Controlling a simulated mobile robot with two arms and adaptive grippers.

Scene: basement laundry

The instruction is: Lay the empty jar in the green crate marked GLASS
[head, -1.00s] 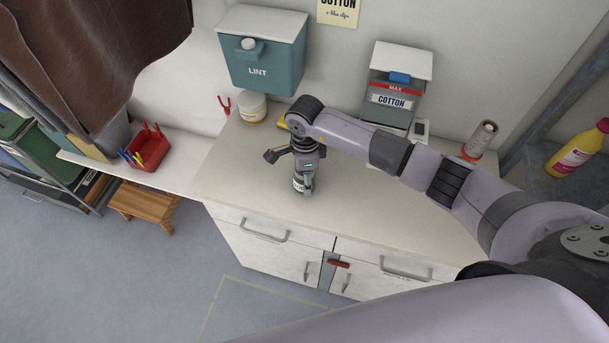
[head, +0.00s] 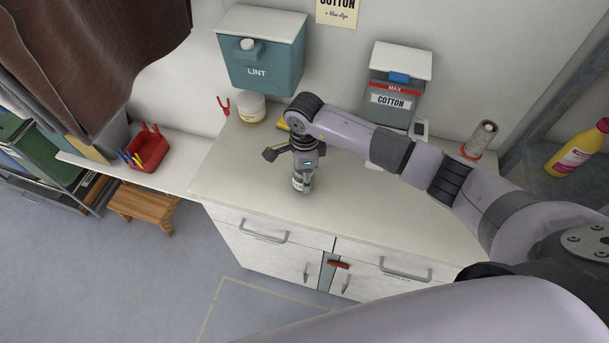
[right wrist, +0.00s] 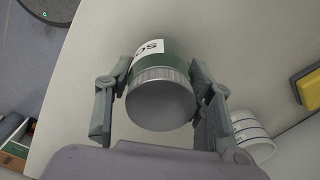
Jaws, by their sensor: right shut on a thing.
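The jar (head: 298,185) stands upright on the counter near its front edge, partly hidden by my right gripper (head: 303,176). My left gripper is not in view.
The LINT box (head: 262,50) and COTTON box (head: 392,97) are at the wall. A red caddy (head: 148,151) sits left; a wooden stool (head: 143,202) is below. The counter right of the jar is mostly clear.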

